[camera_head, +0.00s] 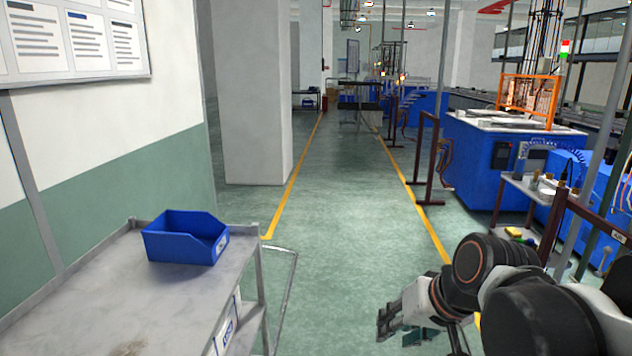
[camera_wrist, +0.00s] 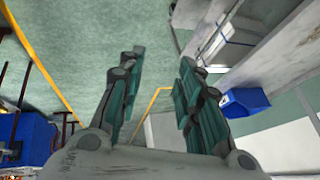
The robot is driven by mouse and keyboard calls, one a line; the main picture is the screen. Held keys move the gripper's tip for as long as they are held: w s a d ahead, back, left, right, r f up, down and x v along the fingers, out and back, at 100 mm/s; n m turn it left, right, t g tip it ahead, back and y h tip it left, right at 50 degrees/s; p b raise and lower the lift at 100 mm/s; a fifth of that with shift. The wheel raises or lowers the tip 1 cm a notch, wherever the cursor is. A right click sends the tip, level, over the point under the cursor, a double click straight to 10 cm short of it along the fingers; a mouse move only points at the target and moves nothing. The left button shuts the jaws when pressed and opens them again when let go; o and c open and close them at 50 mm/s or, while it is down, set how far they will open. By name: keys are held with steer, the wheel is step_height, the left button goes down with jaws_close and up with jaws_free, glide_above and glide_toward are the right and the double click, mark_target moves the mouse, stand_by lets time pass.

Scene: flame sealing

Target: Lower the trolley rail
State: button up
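The grey metal trolley (camera_head: 185,295) stands at the lower left of the head view, with a blue bin (camera_head: 186,237) on its top. A thin metal rail (camera_head: 287,300) stands out at the trolley's right end, over the floor; its lower part is cut off by the frame. My gripper (camera_head: 388,322) is to the right of the rail, apart from it, above the green floor. In the wrist view my gripper (camera_wrist: 160,68) has its fingers spread with nothing between them.
Green floor (camera_head: 345,215) lies open between yellow lines. A wall and a pale pillar (camera_head: 257,100) stand at the left. Blue machines (camera_head: 500,165), a small table (camera_head: 535,190) and dark rail posts (camera_head: 427,160) line the right side.

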mark_target(280, 321)
steer(key=shift+o, duration=0.2)
steer(key=s+d+f+n+t+h, duration=0.1)
steer(key=s+d+h, duration=0.2)
steer(key=s, duration=0.6)
steer(key=d, duration=0.2)
steer(key=shift+d+f+t, duration=0.3)
steer(key=shift+f, duration=0.05)
steer(key=w+a+f+m+g+y, duration=0.15)
steer(key=w+a+y, duration=0.45)
steer(key=w, duration=0.7)
steer(key=w+a+f+m+g+y, duration=0.1)
steer(key=w+a+f+g+y, duration=0.15)
steer(key=w+a, duration=0.8)
steer(key=w+f+n+g+y+b, duration=0.1)
steer(key=w+f+y, duration=0.35)
steer(key=f, duration=0.45)
steer(key=w+f+n+g+y, duration=0.1)
steer(key=w+f+y, duration=0.35)
steer(key=f, duration=0.55)
steer(key=shift+m, duration=0.25)
steer(key=a+b, duration=0.1)
steer(key=a, duration=0.3)
steer(key=a+b, duration=0.1)
steer(key=a, duration=0.4)
steer(key=w+a+b, duration=0.1)
steer(key=a+b, duration=0.1)
steer(key=a, duration=0.2)
steer(key=shift+a, duration=0.25)
steer(key=shift+r, duration=0.1)
jaws_close()
